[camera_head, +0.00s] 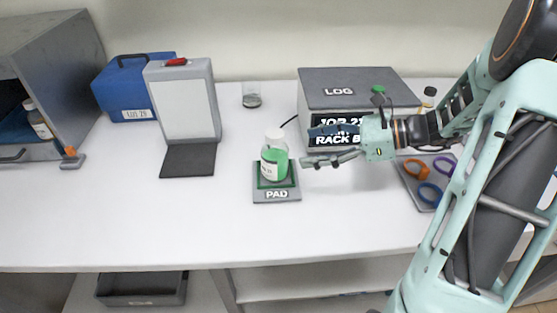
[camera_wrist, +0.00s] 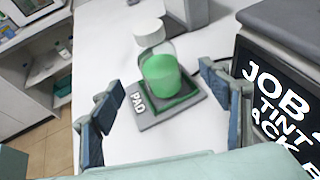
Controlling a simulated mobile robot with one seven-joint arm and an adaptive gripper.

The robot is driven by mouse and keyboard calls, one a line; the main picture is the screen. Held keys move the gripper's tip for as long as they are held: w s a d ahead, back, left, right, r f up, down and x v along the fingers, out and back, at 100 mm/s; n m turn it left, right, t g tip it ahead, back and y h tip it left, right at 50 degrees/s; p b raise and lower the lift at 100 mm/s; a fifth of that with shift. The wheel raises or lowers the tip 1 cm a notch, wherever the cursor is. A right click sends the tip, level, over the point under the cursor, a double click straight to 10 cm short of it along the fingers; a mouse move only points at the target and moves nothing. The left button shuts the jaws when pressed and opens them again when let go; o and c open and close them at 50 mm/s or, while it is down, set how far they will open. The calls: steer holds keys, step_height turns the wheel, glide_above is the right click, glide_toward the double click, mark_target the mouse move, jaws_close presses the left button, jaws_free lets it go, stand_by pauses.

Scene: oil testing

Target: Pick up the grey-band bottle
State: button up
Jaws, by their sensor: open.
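A clear bottle of green liquid (camera_head: 274,158) with a white cap and white label stands upright on the green-framed PAD (camera_head: 278,196). I can make out no grey band on it. In the wrist view the bottle (camera_wrist: 161,77) shows between my fingers, beyond their tips. My gripper (camera_head: 308,147) is open and empty, just right of the bottle and apart from it. A second bottle (camera_head: 38,121) with a label is inside the grey cabinet at the left. A small bottle (camera_head: 429,97) with a dark cap is partly hidden behind my arm; its band cannot be told.
A grey LOG box with a screen (camera_head: 345,90) stands close behind my gripper. A tray (camera_head: 416,195) with orange, purple and blue rings lies at the right. A white panel (camera_head: 185,103), a blue case (camera_head: 122,92) and a small glass (camera_head: 252,97) stand behind. The front left counter is clear.

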mark_target(275, 152)
steer(key=x, duration=1)
steer(key=shift+s+a+f, duration=0.1)
steer(key=shift+s, duration=0.1)
steer(key=c, duration=1.8)
